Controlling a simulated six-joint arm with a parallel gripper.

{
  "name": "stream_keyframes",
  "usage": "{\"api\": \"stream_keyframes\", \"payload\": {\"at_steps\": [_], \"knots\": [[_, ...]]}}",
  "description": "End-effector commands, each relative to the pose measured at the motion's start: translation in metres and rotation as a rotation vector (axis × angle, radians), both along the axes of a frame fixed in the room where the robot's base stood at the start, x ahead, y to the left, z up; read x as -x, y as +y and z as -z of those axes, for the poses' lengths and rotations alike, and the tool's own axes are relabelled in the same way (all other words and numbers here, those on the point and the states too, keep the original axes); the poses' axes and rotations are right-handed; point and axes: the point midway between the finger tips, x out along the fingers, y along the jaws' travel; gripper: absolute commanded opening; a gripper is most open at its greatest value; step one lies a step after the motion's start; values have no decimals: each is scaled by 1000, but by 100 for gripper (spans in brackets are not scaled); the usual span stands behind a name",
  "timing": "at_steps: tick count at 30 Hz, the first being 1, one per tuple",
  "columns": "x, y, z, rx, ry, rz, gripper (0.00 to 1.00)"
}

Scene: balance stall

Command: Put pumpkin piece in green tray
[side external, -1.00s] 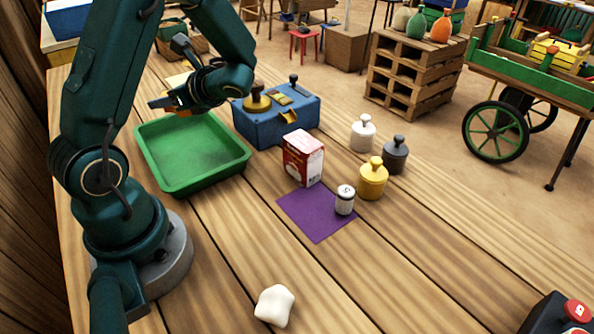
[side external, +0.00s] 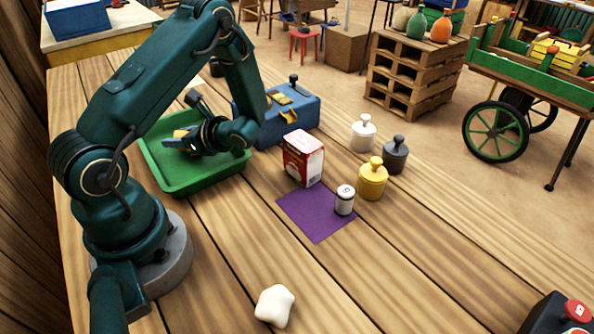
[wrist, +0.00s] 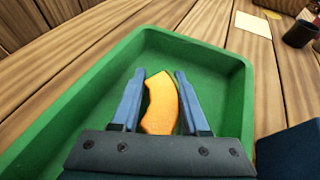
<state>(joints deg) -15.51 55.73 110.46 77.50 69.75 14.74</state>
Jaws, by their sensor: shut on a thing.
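The green tray (side external: 203,183) lies on the wooden table in front of the blue box; it fills much of the wrist view (wrist: 228,95). My gripper (side external: 180,143) is low inside the tray's outline, with the arm reaching over it. In the wrist view my gripper (wrist: 160,73) has its two blue fingers on either side of the orange, curved pumpkin piece (wrist: 161,104) and is shut on it. The piece is over the tray floor; I cannot tell whether it touches it. In the side view the piece is mostly hidden at the fingers.
The blue box (side external: 290,112) stands close beside the tray. A red-and-white carton (side external: 303,160) and small can (side external: 344,200) are by the purple mat (side external: 308,222). Yellow (side external: 372,180), grey (side external: 395,155) and white (side external: 362,134) weights stand right. A white lump (side external: 274,306) lies in front.

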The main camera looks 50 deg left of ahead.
Motion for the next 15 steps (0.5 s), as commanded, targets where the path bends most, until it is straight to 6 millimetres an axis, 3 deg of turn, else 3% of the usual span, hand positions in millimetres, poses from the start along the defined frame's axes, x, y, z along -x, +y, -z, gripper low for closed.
{"api": "stream_keyframes", "payload": {"at_steps": [3,15], "knots": [[0,0,9,-1,1,0,0],[0,0,12,-1,1,1,0]]}}
